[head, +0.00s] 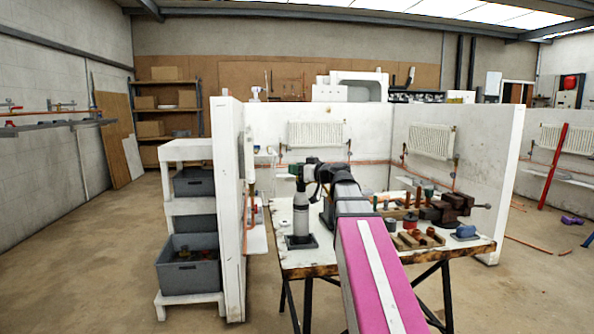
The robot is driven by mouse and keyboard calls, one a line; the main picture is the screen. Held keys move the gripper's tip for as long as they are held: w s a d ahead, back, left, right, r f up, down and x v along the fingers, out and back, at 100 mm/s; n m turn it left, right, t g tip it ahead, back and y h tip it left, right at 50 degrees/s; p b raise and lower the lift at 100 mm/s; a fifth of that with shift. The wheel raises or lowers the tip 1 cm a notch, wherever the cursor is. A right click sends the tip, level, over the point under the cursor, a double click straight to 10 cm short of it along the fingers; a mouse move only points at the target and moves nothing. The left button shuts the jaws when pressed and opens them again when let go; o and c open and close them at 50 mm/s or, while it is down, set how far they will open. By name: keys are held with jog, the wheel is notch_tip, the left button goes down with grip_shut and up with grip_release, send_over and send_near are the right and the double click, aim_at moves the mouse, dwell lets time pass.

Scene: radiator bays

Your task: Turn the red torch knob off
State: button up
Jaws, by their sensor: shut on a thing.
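The torch's pale grey cylinder (301,215) stands upright on a dark base at the left end of the workbench (288,262). A green part (294,171) shows at its top. My dark gripper (309,172) is at the torch's head, at the height of the green part, reaching in from the right. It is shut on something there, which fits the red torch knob. The knob itself is hidden behind my gripper, so its turned position does not show.
Wooden blocks (418,238), a dark vise (452,208) and a blue item (466,232) crowd the bench's right side. A white partition (231,200) and shelf with grey bins (190,264) stand left. Radiators (316,134) hang behind. Floor at left is open.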

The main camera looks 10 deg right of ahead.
jog(key=o, duration=0.9)
jog(key=v, duration=1)
jog(key=shift+s+d, duration=0.25)
jog(key=shift+s, duration=0.05)
